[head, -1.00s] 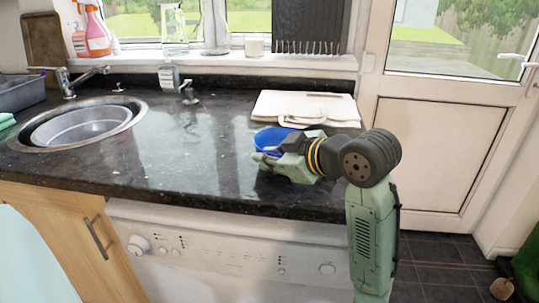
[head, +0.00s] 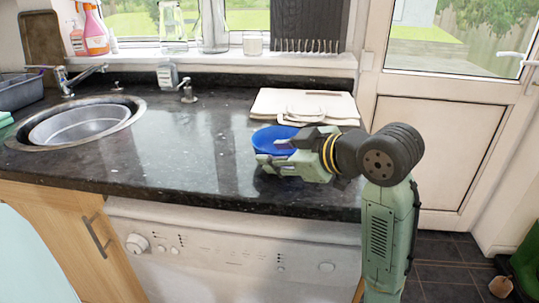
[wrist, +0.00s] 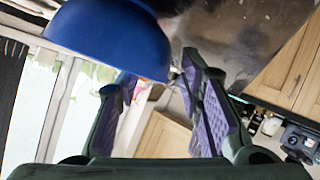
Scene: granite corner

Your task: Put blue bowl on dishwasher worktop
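The blue bowl (head: 272,135) is at the right part of the dark granite worktop (head: 200,165) above the dishwasher (head: 220,255), in front of the white boards. Its lower part is hidden behind my gripper (head: 268,160), so I cannot see its whole base. My gripper is at the bowl's near right side. In the wrist view the bowl (wrist: 110,35) fills the upper left, and the two fingers of my gripper (wrist: 160,90) are spread apart with a gap between them. No bowl wall shows clamped between the finger pads.
White boards (head: 330,105) lie behind the bowl. A sink (head: 80,125) is at the left, with a tap (head: 75,80). A soap dispenser (head: 187,93) stands near the back edge. The worktop between sink and bowl is clear. A door (head: 435,145) is at the right.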

